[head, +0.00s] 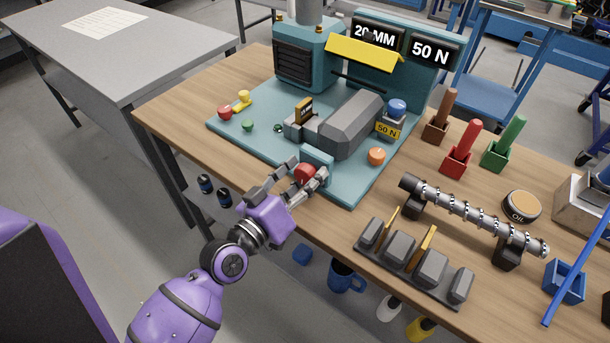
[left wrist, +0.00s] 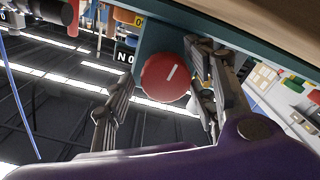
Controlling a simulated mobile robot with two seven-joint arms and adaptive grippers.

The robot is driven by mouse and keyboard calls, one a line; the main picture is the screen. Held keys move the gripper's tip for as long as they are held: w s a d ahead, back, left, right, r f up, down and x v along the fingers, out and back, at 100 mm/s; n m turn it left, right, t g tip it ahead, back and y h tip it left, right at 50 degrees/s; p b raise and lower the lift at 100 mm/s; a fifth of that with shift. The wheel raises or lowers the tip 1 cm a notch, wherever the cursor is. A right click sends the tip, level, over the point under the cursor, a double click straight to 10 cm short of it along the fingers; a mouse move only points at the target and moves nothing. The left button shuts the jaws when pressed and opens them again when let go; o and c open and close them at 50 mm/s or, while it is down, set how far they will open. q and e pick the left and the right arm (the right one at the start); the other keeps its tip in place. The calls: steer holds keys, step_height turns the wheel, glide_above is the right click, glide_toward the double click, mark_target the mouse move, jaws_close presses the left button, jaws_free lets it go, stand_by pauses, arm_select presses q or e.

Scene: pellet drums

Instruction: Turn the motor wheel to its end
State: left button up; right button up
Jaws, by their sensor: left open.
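A red round wheel (head: 305,173) sits on the front of a small teal block (head: 318,160) at the near edge of the machine's teal base. In the left wrist view the wheel (left wrist: 166,77) is large, with a white line pointing up and slightly right. My left gripper (head: 300,180) is open, with one finger on each side of the wheel. In the left wrist view the fingers (left wrist: 163,85) stand around the wheel, with a gap at the left; contact at the right finger is unclear. My right gripper is out of view.
The teal machine base (head: 230,130) carries a grey barrel (head: 352,125), an orange knob (head: 376,156) and a red knob (head: 225,112). A screw (head: 465,212) and a rack of dark blocks (head: 410,265) lie to the right. The wooden table edge passes under my left arm.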

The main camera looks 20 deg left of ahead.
arm_select(q)
steer(key=shift+s+a+f, duration=0.1)
steer(key=shift+s+a, duration=0.1)
steer(key=shift+s, duration=0.1)
steer(key=v, duration=1.1)
steer(key=shift+s, duration=0.25)
